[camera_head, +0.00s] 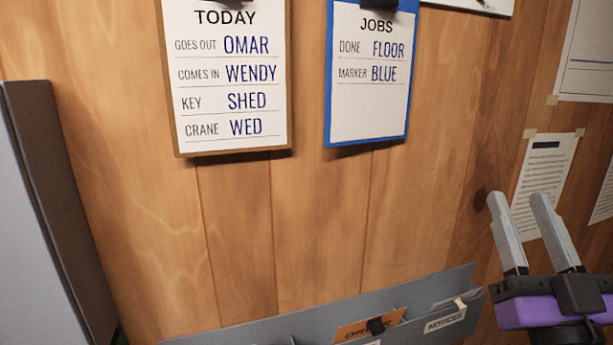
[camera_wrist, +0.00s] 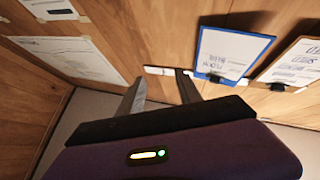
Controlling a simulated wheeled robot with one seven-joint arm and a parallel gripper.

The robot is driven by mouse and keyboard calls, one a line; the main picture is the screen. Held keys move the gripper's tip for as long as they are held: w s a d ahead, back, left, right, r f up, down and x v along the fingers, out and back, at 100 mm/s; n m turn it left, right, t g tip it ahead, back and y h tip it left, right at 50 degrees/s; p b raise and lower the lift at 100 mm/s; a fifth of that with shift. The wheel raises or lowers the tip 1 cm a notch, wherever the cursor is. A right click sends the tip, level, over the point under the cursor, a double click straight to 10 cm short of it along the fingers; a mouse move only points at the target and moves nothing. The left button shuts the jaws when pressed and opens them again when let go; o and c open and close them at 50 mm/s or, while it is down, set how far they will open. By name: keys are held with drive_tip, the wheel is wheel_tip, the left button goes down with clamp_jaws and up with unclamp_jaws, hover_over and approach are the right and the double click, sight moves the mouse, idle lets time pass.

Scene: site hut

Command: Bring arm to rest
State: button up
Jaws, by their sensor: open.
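My gripper (camera_head: 518,205) is at the lower right in the head view, with two grey fingers pointing up and apart. It is open, and nothing shows between the fingers. In the wrist view my gripper (camera_wrist: 158,88) also shows its fingers apart and empty, in front of the wood-panelled wall. The purple wrist body fills the bottom of that view. The rest of my arm is out of view.
Two clipboards, TODAY (camera_head: 228,75) and JOBS (camera_head: 368,75), hang on the wall (camera_head: 320,220). A grey rack (camera_head: 290,328) holding an orange folder (camera_head: 368,326) is below. A grey cabinet (camera_head: 50,210) stands at left. Papers (camera_head: 545,172) are taped at right.

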drive_tip(key=s+a+f+m+g+h, duration=0.1)
drive_tip(key=s+f+g, duration=0.1)
drive_tip(key=s+f, duration=0.6)
drive_tip(key=s+a+f+m+g, duration=0.15)
drive_tip(key=s+f, duration=0.35)
drive_tip(key=f, duration=0.7)
drive_tip(key=s+a+f+n+g+y, duration=0.1)
drive_tip(key=s+a+f+g, duration=0.1)
drive_tip(key=s+f, duration=0.5)
drive_tip(key=s+a+f+n+g+y, duration=0.1)
drive_tip(key=s+f+g, duration=0.4)
drive_tip(key=s, duration=0.8)
wheel_tip(320, 180, down, 3)
drive_tip(key=shift+s+a+r+n+y, duration=0.1)
drive_tip(key=shift+s+a+n+y, duration=0.3)
drive_tip(key=shift+n, duration=0.15)
drive_tip(key=shift+w, duration=0.1)
